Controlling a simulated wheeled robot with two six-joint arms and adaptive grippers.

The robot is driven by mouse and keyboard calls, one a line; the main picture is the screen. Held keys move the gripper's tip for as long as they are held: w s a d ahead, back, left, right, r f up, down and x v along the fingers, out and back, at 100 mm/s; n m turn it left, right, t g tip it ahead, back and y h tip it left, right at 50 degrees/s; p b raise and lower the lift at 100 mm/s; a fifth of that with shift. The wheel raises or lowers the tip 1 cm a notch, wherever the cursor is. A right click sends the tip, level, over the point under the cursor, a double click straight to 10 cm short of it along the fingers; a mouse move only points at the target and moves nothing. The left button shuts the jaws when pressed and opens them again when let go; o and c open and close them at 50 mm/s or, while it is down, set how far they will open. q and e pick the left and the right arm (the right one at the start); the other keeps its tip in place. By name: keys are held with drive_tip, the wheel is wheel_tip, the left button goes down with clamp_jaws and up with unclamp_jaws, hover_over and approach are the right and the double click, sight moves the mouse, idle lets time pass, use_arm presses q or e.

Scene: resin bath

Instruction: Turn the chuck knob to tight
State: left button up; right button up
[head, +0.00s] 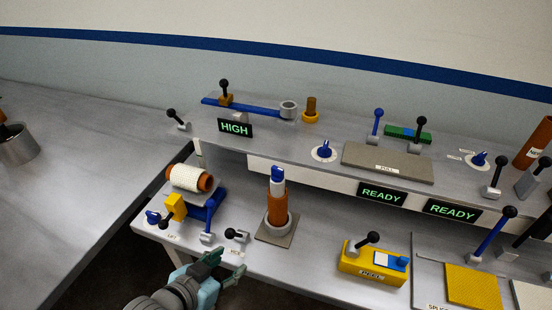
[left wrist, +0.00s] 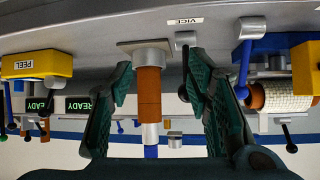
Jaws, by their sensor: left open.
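Several blue knobs show in the head view, and I cannot read which is the chuck knob. One blue knob (head: 323,152) sits on a white dial at the middle of the upper shelf. Another blue knob (head: 479,160), with small unreadable labels beside it, is at the right. A third blue knob (head: 153,217) is at the lower left. A blue top (head: 278,175) caps an orange post (head: 276,207) standing in a grey collar. My left gripper (head: 228,264) is open and empty at the front edge, left of the post. In the left wrist view, the post (left wrist: 149,90) appears between its fingers, apart from them.
A spool (head: 190,178) and a yellow lever block (head: 175,207) stand at the lower left. A yellow PEEL box (head: 372,264) is right of the post. The upper shelf holds several levers and a grey plate (head: 388,163). Signs read HIGH (head: 235,128) and READY (head: 382,195).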

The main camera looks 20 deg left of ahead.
sight(276, 170)
use_arm(q)
drive_tip(key=w+d+r+t+h, duration=0.1)
drive_tip(key=w+r+t+h, duration=0.15)
drive_tip(key=r, duration=0.45)
drive_tip(key=w+d+r+t+h, duration=0.1)
drive_tip(key=w+r+t, duration=0.25)
drive_tip(key=r, duration=0.35)
drive_tip(key=shift+m+t, duration=0.3)
drive_tip(key=shift+m, duration=0.1)
drive_tip(key=b+x, duration=0.1)
drive_tip(key=x, duration=1.2)
drive_tip(key=shift+w+d, duration=0.25)
